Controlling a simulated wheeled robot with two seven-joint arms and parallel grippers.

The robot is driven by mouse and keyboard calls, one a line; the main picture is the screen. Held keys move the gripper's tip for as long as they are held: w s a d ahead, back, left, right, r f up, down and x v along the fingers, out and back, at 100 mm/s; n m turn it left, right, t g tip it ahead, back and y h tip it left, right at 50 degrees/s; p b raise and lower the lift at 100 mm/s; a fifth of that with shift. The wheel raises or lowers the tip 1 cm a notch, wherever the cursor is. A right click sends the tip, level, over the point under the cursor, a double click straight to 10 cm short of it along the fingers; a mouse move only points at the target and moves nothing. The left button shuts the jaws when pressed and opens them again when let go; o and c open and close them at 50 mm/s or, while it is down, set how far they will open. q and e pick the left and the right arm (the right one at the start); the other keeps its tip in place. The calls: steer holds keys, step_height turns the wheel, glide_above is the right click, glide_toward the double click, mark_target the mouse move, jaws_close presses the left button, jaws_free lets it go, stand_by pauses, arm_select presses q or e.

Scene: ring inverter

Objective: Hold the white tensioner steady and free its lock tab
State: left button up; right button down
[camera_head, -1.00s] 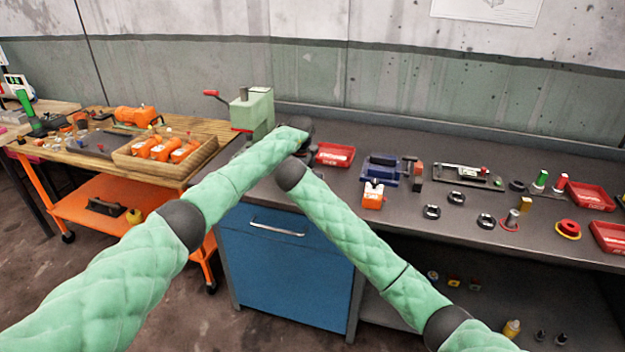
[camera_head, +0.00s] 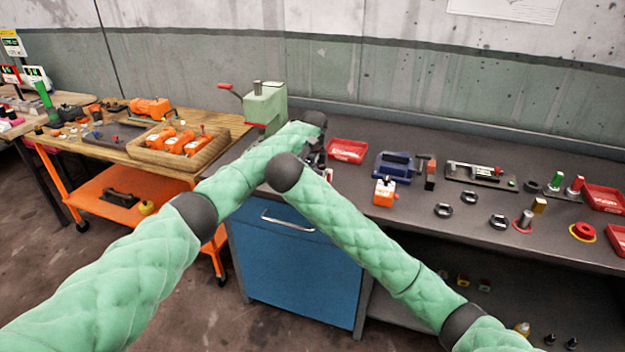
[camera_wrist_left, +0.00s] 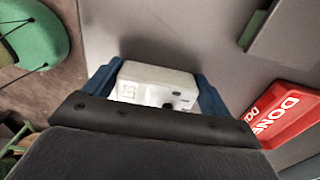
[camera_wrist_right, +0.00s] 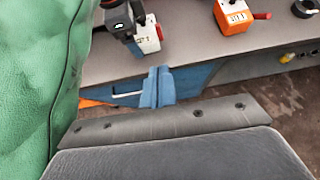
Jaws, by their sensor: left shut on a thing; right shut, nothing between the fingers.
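The white tensioner (camera_wrist_left: 155,85) is between the two blue fingers of my left gripper (camera_wrist_left: 157,90), which is shut on it. In the right wrist view the tensioner (camera_wrist_right: 146,42) is a white block with a small red part (camera_wrist_right: 159,32) on its side, held up near the bench's front edge. I cannot tell whether that red part is the lock tab. My right gripper (camera_wrist_right: 158,84) is shut and empty, its blue fingertips together, a little apart from the tensioner. In the head view my arms hide most of both grippers.
A red tray marked DONE (camera_wrist_left: 282,110) lies on the bench beside my left gripper. An orange block (camera_wrist_right: 232,15) with a red knob stands near the front edge. A green press (camera_head: 265,105) is at the bench's left end. Several nuts and a blue fixture (camera_head: 395,165) lie to the right.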

steer(key=c, duration=2.2)
jaws_free()
steer(key=c, duration=1.8)
jaws_free()
steer(key=o, duration=0.3)
steer(key=shift+w+d+r, duration=0.1)
steer(key=shift+w+d, duration=0.05)
steer(key=shift+w, duration=0.15)
steer(key=w+d+r+n+t+y, duration=0.1)
steer(key=w+d+r+t+y, duration=0.25)
steer(key=w+r+t, duration=0.35)
steer(key=w+d+r+n+t+y, duration=0.25)
steer(key=w+d+r+t, duration=0.2)
steer(key=w+r, duration=0.35)
steer(key=n+g+y, duration=1)
steer(key=n+g, duration=0.5)
steer(key=g, duration=0.2)
glide_toward(328, 179)
steer(key=x, duration=0.3)
steer(key=r+x, duration=0.1)
steer(key=x, duration=0.5)
steer(key=shift+w+a, duration=0.4)
steer(key=shift+w, duration=0.05)
